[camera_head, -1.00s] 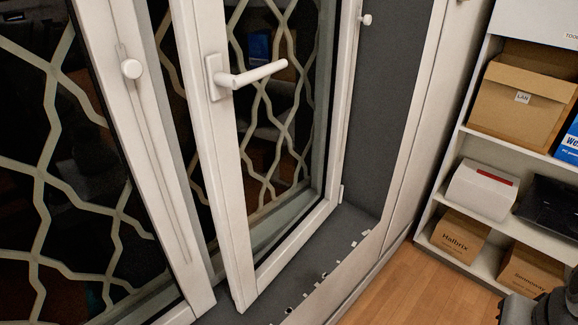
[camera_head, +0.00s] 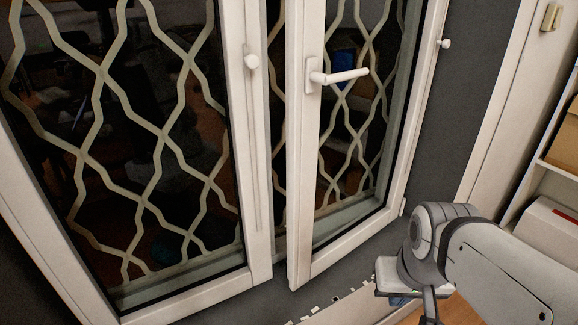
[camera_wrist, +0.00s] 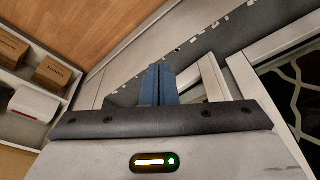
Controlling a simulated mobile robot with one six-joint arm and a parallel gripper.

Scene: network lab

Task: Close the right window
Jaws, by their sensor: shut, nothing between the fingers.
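The right window (camera_head: 300,180) stands ajar in the head view. The left window (camera_head: 130,150) appears shut. My gripper (camera_wrist: 160,68) shows in the wrist view as two blue fingers pressed together with nothing between them. The fingers point toward the sill and white frame and appear apart from the sash. In the head view my arm is at the lower right, right of the sash; the fingers are mostly hidden there.
A dark grey sill (camera_wrist: 218,42) with small pale bits along its edge runs below the windows. A white shelf (camera_wrist: 75,85) with cardboard boxes (camera_wrist: 52,72) and a white box (camera_head: 548,226) stands at the right in the head view. Wooden floor (camera_wrist: 110,30) lies clear between.

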